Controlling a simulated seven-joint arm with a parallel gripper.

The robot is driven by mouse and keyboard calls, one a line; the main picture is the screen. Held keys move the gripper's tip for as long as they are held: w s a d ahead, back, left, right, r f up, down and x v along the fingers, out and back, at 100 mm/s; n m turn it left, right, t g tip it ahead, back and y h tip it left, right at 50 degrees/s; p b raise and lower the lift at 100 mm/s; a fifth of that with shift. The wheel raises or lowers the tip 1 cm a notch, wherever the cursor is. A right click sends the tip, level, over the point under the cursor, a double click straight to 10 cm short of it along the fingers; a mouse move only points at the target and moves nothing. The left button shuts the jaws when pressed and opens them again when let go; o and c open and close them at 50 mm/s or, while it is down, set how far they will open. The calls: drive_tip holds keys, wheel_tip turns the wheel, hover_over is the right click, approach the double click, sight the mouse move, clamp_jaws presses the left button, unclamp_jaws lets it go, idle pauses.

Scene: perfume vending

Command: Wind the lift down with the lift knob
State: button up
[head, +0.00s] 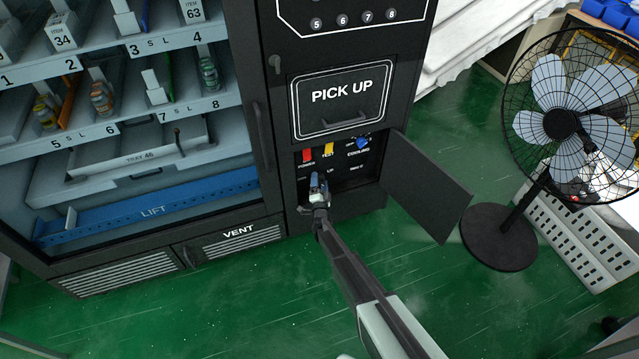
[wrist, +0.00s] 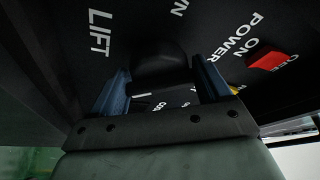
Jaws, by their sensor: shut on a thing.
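My gripper (head: 318,187) reaches into the open control compartment low on the vending machine. In the wrist view its two blue fingers (wrist: 163,78) are closed on either side of the dark lift knob (wrist: 163,62), beside the LIFT lettering. The head view does not show the knob clearly behind the gripper. The lift (head: 150,208), a long blue bar marked LIFT, sits at the bottom of the display cabinet, below the tray marked TRAY 46 (head: 125,160).
Red POWER (head: 307,156), yellow TEST (head: 329,150) and blue COOLING (head: 363,142) controls are above my gripper. The compartment door (head: 428,188) hangs open at the right. The pick-up flap (head: 343,100) is above. A black fan (head: 562,124) stands at the right on the green floor.

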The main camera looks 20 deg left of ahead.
drive_tip(key=n+y, duration=0.1)
drive_tip(key=n, duration=0.3)
drive_tip(key=n+y, duration=0.2)
drive_tip(key=n, duration=0.2)
drive_tip(key=shift+y, duration=0.3)
drive_tip(key=n+g+y, duration=0.1)
drive_tip(key=n, duration=0.3)
drive_tip(key=n+g+y, duration=0.1)
drive_tip(key=n+y, duration=0.1)
drive_tip(key=n, duration=0.2)
drive_tip(key=shift+n+g+y, duration=0.3)
drive_tip(key=shift+n+g, duration=0.1)
drive_tip(key=o, duration=1)
drive_tip(key=v, duration=1.3)
drive_tip(key=shift+s+d, duration=0.25)
drive_tip(key=shift+s, duration=0.05)
drive_tip(key=shift+f, duration=0.1)
